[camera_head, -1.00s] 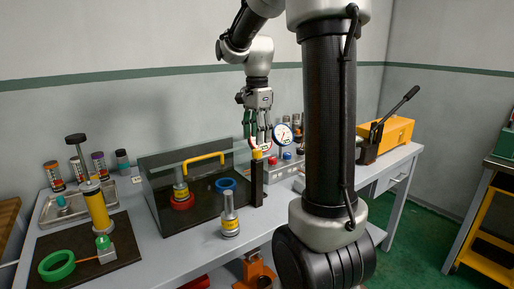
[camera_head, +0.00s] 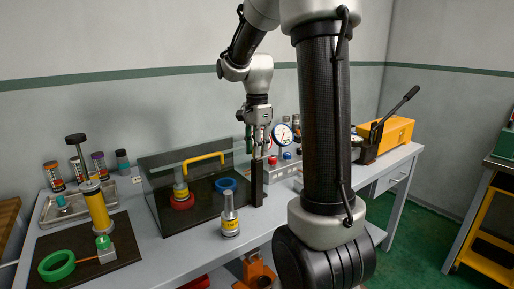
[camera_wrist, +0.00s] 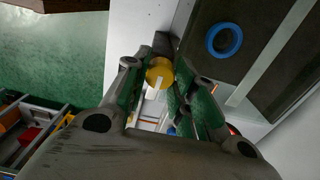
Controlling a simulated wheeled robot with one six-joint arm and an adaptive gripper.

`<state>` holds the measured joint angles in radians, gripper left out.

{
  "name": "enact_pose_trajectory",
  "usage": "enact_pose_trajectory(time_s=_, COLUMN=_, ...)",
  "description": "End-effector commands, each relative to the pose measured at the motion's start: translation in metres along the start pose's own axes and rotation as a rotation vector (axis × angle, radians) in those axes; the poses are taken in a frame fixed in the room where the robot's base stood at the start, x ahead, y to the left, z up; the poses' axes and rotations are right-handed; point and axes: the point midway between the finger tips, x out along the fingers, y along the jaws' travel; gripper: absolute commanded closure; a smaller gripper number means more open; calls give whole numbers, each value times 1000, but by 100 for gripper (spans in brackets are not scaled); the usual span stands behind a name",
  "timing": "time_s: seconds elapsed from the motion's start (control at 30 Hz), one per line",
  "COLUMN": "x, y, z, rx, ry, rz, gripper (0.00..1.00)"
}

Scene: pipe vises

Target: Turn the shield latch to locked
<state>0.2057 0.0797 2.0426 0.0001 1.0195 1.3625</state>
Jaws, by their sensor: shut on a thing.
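The shield (camera_head: 160,205) is a clear box with a yellow handle (camera_head: 203,157) on top, standing on the bench. The latch is a round yellow knob with a pale line (camera_wrist: 158,74), on a dark post (camera_head: 257,185) at the shield's right end. My gripper (camera_head: 258,150) points down over the post and hides the knob in the head view. In the wrist view, the fingers of my gripper (camera_wrist: 158,82) are closed on the knob from both sides. I cannot read the latch's locked or unlocked marking.
Inside the shield are a red ring (camera_head: 182,203) with a fitting and a blue ring (camera_wrist: 224,40). A grey and yellow fitting (camera_head: 230,220) stands in front of the shield. A pressure gauge (camera_head: 283,133) and a yellow pump (camera_head: 388,132) are behind and to the right.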

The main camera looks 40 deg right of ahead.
Motion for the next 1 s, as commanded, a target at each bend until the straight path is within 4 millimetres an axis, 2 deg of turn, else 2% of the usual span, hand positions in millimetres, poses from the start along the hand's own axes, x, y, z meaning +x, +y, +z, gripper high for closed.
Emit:
enact_pose_trajectory(time_s=0.37, x=0, y=0, z=0, rx=-99, ry=0, rz=-1, gripper=97)
enact_pose_trajectory(time_s=1.0, x=0, y=0, z=0, rx=-668, ry=1, rz=-1, gripper=97)
